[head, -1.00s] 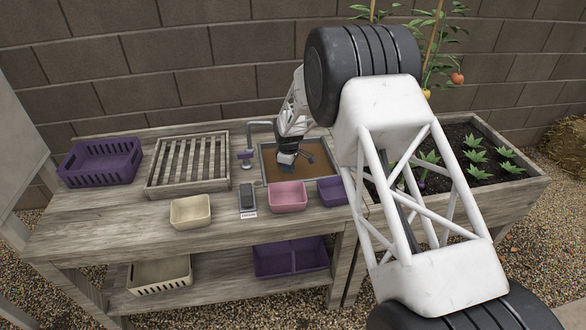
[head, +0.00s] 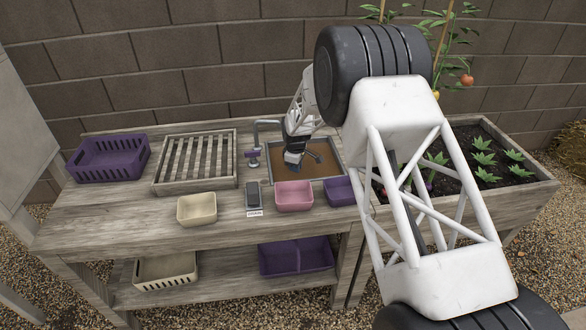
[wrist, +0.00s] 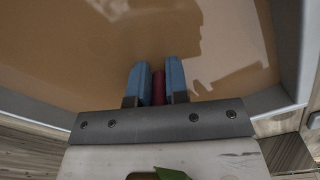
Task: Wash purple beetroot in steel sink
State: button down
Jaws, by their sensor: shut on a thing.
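My gripper (head: 293,160) is over the left part of the steel sink (head: 271,172), which holds brown, murky water (head: 326,168). In the wrist view, the blue fingers (wrist: 158,82) are shut on a narrow dark red stalk (wrist: 158,88), apparently the beetroot's. A green leaf (wrist: 171,174) shows at the bottom edge of that view. The beetroot's round body is not visible, so I cannot tell how deep it sits. The sink's pale wall (wrist: 281,45) is at the right of the wrist view.
A tap (head: 268,123) with a purple handle (head: 252,154) stands at the sink's left. A pink tub (head: 294,196) and a purple tub (head: 340,190) stand in front. A slatted rack (head: 194,161), purple crate (head: 108,158) and cream tub (head: 197,209) are left. A planted bed (head: 478,165) is right.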

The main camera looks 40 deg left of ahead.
jog(key=shift+w+d, duration=1.3)
jog(key=shift+w, duration=0.05)
jog(key=shift+r, duration=0.1)
notch_tip(320, 180, up, 17)
dwell(1.7)
